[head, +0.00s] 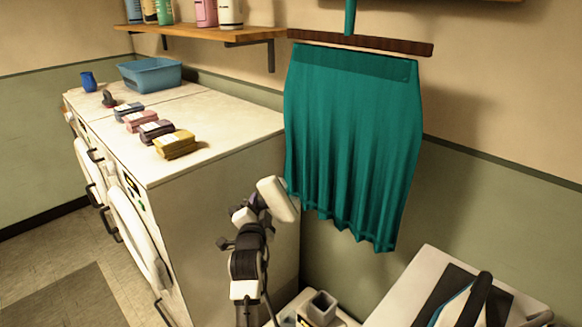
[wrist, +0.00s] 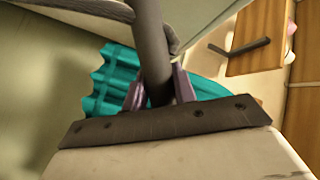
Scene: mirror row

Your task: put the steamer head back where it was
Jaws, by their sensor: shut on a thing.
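In the wrist view my gripper (wrist: 157,82) has its two purple fingers shut around the dark grey handle of the steamer head (wrist: 152,48). A grey hose curves across near the handle's far end. The spraying end of the head cannot be made out. A small grey open-topped holder (head: 318,306) is low at the bottom edge, right of my arm. I cannot tell whether it belongs to the steamer.
A teal skirt (head: 350,150) hangs from a dark wooden hanger bar close behind my arm. White washing machines (head: 225,200) stand left, with folded cloths and a blue basket (head: 150,74) on top. A wooden shelf (head: 205,33) is above. An iron (head: 465,303) is at lower right.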

